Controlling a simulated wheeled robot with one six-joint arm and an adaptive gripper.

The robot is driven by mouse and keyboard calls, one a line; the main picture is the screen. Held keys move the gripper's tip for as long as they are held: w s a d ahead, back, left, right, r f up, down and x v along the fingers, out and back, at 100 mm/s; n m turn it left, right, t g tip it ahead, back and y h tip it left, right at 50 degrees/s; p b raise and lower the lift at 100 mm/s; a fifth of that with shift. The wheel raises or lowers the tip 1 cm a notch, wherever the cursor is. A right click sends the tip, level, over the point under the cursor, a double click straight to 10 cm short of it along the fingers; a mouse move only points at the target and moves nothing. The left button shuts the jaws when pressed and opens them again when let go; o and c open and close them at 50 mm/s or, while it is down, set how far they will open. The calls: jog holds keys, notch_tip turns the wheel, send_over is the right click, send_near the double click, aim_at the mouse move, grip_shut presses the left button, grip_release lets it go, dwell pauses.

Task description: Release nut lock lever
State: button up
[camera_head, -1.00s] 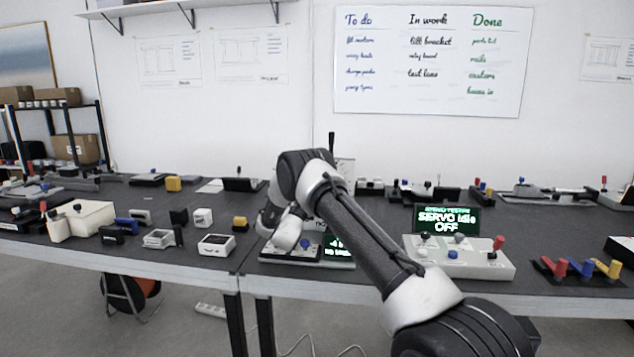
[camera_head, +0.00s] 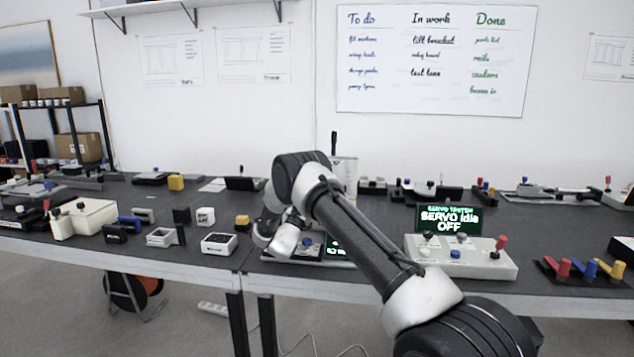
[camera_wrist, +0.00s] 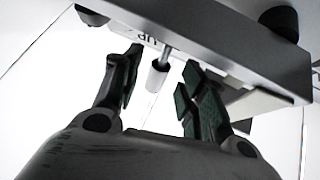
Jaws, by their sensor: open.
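In the wrist view, a small lever (camera_wrist: 158,75) with a thin metal stem and a pale cylindrical knob sticks out from a grey device (camera_wrist: 215,42). The device bears a label that seems to read "UP". My gripper (camera_wrist: 160,88) is open, with one dark finger on each side of the knob. There are gaps between the fingers and the knob, and I see no clear contact. In the head view, my arm's wrist is low over a small console (camera_head: 338,250) with a green-lettered display. My arm hides part of this console, and the fingertips and lever cannot be made out there.
A white servo tester (camera_head: 475,262) with knobs and a display reading "SERVO idle OFF" stands right of my arm. Red, blue and yellow levers (camera_head: 585,270) are at far right. Small boxes and fixtures (camera_head: 219,244) crowd the bench to the left.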

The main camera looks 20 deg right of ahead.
jog(key=v, duration=0.3)
jog(key=shift+s+a+f, duration=0.2)
jog(key=shift+a+f, duration=0.05)
